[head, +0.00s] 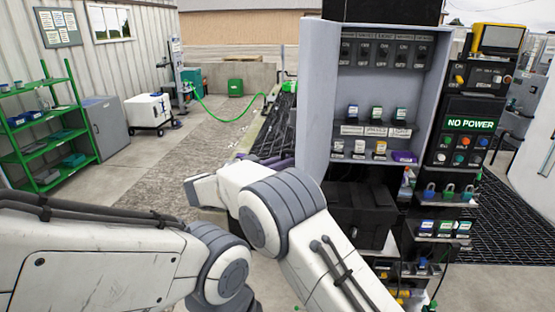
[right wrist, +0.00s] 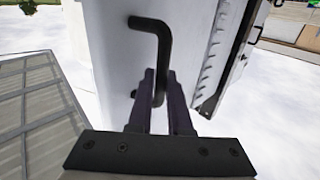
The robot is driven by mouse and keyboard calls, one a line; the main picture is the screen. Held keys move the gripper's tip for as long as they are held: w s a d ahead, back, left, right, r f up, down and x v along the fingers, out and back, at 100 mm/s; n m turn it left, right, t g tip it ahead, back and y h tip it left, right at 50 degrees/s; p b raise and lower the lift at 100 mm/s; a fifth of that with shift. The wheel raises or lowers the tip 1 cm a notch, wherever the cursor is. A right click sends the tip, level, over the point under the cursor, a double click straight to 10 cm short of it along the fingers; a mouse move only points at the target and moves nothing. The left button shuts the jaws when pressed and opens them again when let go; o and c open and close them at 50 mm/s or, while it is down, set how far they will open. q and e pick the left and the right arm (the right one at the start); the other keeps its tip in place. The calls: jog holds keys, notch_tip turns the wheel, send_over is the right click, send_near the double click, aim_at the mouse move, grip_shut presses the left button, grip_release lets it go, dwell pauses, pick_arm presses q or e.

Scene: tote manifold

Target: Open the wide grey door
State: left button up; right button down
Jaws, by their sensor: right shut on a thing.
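The wide grey door (head: 316,85) shows in the head view as a pale grey panel, standing at an angle at the left of a cabinet. The cabinet's front is uncovered, with black breakers and labelled shelves in view. In the right wrist view the pale door face (right wrist: 108,60) carries a dark bent handle (right wrist: 160,40). My right gripper (right wrist: 162,88) is shut on this handle, its two purple fingers on either side of the bar. In the head view only a bit of purple of the right gripper (head: 278,162) shows past the white arm. My left gripper is not in view.
A dark panel reading NO POWER (head: 468,124) stands right of the cabinet. A green shelf rack (head: 45,140), a grey cabinet (head: 105,125) and a white wheeled unit (head: 148,110) stand at the left. The floor between is mostly clear.

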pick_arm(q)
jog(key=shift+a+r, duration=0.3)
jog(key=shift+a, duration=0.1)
pick_arm(e)
jog(key=shift+w+a+r+g, duration=0.15)
jog(key=shift+w+a+g, duration=0.15)
jog(key=shift+a, duration=0.05)
jog(key=c, duration=0.8)
grip_release()
jog(key=shift+c, duration=0.2)
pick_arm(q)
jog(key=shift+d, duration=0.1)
pick_arm(e)
jog(key=shift+a, duration=0.1)
